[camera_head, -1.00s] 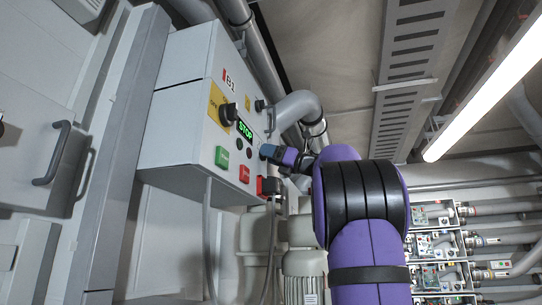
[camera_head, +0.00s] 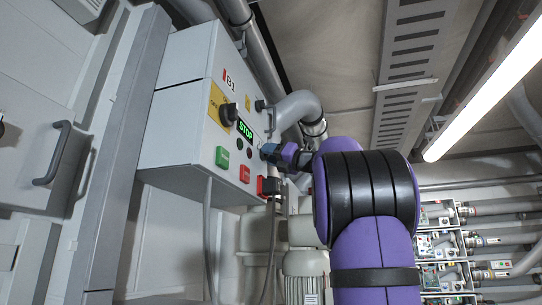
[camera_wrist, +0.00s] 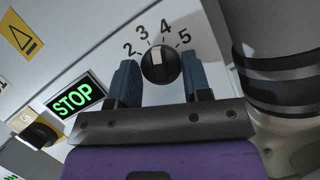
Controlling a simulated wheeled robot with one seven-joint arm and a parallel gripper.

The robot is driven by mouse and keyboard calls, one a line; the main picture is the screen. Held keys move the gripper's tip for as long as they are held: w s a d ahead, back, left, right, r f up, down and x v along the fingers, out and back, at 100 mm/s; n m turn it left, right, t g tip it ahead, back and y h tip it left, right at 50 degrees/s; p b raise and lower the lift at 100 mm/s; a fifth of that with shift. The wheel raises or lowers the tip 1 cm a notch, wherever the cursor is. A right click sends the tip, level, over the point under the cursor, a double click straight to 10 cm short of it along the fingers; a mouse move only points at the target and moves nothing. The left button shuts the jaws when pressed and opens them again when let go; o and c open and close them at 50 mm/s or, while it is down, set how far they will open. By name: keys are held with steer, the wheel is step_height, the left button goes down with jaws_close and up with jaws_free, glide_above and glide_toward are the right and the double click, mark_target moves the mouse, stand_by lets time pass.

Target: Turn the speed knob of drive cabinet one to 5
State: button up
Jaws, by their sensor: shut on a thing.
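Drive cabinet one is the light grey box (camera_head: 180,125) labelled B1, with its panel seen from the side in the head view. Its black speed knob (camera_wrist: 160,66) shows in the wrist view, with numbers 2 to 5 around its top. The knob's pale pointer mark points up, roughly between 3 and 4. My gripper (camera_wrist: 160,82) has its two blue fingers on either side of the knob and is shut on it. In the head view my gripper (camera_head: 266,152) is at the panel's right side and hides the knob.
A green STOP display (camera_wrist: 75,98) and a black rotary switch (camera_head: 229,114) on a yellow plate are on the panel. Green (camera_head: 222,157) and red (camera_head: 245,174) buttons sit below. A grey pipe (camera_head: 300,105) runs close to the cabinet's right side.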

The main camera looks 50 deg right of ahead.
steer(key=m+h, duration=0.1)
steer(key=m, duration=0.2)
steer(key=m+h, duration=0.2)
steer(key=m, duration=0.1)
steer(key=shift+a+g, duration=0.1)
steer(key=shift+g, duration=0.2)
steer(key=shift+r+m+g+h, duration=0.1)
steer(key=shift+m+g+h, duration=0.35)
steer(key=shift+m, duration=1.1)
steer(key=shift+m+g+h, duration=0.25)
steer(key=shift+m+h, duration=0.3)
steer(key=shift+m, duration=1)
steer(key=o, duration=0.9)
steer(key=s, duration=0.3)
steer(key=s+f, duration=0.1)
steer(key=s, duration=0.6)
steer(key=shift+s+f, duration=0.2)
steer(key=shift+s, duration=0.2)
